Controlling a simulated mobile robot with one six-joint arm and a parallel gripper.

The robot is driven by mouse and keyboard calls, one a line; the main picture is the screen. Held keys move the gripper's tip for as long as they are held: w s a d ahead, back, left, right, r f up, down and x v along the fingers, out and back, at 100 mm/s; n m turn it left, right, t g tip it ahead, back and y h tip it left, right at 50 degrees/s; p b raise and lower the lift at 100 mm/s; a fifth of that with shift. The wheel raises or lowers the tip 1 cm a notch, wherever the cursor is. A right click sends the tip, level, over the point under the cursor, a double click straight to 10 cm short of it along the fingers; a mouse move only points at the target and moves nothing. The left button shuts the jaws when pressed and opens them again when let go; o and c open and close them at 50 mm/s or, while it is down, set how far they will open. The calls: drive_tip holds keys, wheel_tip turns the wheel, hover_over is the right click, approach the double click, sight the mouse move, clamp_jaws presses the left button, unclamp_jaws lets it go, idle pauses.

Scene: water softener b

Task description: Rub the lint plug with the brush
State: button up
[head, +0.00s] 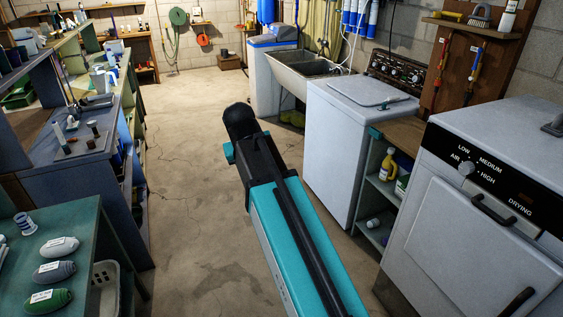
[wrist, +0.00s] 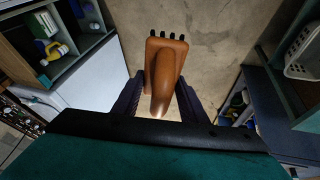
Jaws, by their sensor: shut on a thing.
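In the wrist view my gripper (wrist: 160,98) is shut on a brush (wrist: 166,62) with a smooth brown handle and block. Its dark fingers are on either side of the handle. Short dark bristle tufts show at the brush's far edge. The brush is held above the concrete floor, apart from any other surface. In the head view my arm reaches forward over the aisle, and the arm hides the gripper and brush. I cannot make out the lint plug in either view.
A grey dryer (head: 470,215) with a knob panel stands at the right, beside a white washer (head: 355,150) and open shelf (head: 378,195). A sink (head: 305,70) is behind. Benches (head: 75,220) line the left. The concrete floor (head: 190,190) between is clear.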

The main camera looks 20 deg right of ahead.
drive_tip(key=shift+s+a+f+n, duration=0.1)
drive_tip(key=shift+a+f+n, duration=0.05)
drive_tip(key=shift+a, duration=0.5)
drive_tip(key=shift+a+f+n, duration=0.15)
drive_tip(key=shift+a, duration=0.45)
